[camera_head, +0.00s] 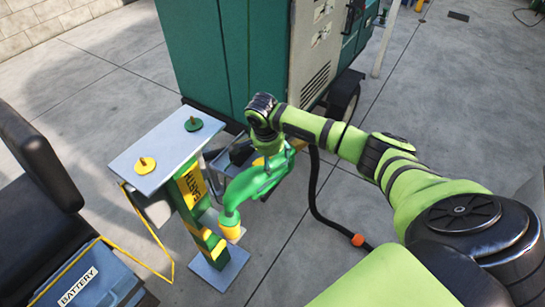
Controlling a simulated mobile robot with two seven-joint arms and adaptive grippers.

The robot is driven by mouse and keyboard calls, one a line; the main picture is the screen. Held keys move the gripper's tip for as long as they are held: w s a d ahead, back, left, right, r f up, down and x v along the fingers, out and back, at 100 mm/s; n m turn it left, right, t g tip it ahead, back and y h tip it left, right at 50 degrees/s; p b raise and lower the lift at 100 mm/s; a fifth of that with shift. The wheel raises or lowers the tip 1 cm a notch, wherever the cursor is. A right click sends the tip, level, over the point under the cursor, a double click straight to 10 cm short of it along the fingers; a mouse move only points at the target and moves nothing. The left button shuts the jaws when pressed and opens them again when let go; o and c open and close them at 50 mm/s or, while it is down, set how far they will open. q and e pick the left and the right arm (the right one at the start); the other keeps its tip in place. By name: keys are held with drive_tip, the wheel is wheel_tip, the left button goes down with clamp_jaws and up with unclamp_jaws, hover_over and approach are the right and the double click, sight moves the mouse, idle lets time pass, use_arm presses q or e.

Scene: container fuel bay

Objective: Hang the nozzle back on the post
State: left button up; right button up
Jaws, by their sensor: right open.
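The green nozzle (254,184) lies at a slant in front of the post, its yellow end (230,222) pointing down near the post's foot. A black hose (314,190) runs from its upper end. The post (191,190) is yellow and green, with a grey top plate (166,148). I cannot tell whether the nozzle touches the post. My right gripper (270,147) is open, just above the nozzle's upper part; its fingertips are mostly hidden below the wrist. My left gripper is out of view.
A green cabinet (222,60) on wheels stands behind the post. A yellow knob (145,164) and a green knob (193,124) sit on the top plate. A black seat (35,160) and a blue battery box (85,280) are at left.

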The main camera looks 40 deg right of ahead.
drive_tip(key=v, duration=1.2)
drive_tip(key=shift+s, duration=0.1)
